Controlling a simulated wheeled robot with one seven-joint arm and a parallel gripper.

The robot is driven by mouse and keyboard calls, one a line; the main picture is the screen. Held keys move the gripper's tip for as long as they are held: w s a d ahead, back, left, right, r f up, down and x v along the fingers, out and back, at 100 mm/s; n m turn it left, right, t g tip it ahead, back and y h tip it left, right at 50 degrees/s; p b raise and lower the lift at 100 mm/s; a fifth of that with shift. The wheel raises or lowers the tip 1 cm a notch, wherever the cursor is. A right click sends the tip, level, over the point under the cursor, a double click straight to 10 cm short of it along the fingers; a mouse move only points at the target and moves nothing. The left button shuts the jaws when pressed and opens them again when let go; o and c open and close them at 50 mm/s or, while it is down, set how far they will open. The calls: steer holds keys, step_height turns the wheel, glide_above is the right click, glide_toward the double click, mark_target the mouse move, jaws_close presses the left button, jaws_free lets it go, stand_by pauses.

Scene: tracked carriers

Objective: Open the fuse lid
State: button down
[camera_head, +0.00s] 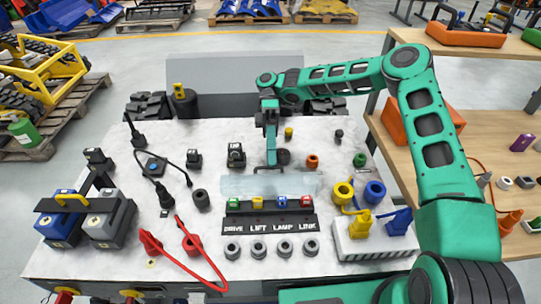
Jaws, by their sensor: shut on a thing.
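The fuse lid (240,184) is a pale see-through panel in the middle of the white work top. It shows just behind a dark fuse block (270,208) with green, yellow, blue and red fuses. The fuses show uncovered from here; the exact tilt of the lid is hard to tell. My gripper (272,165) points down at the lid's far edge, over a small dark bar there that looks like its handle. The jaws are shut on it, though the fingertips are small and partly hidden.
Labels DRIVE, LIFT, LAMP and LINK and a row of grey rings (258,248) lie in front. A red cable (200,265) lies front left. A white block (375,240) with yellow and blue plugs stands right. Battery-like boxes (88,218) stand left. Small knobs surround the lid.

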steer(key=c, duration=1.9)
jaws_free()
steer(key=shift+w+r, duration=0.1)
steer(key=shift+r, duration=0.35)
steer(key=s+a+r, duration=0.8)
steer(key=r, duration=0.2)
steer(key=shift+s, duration=0.25)
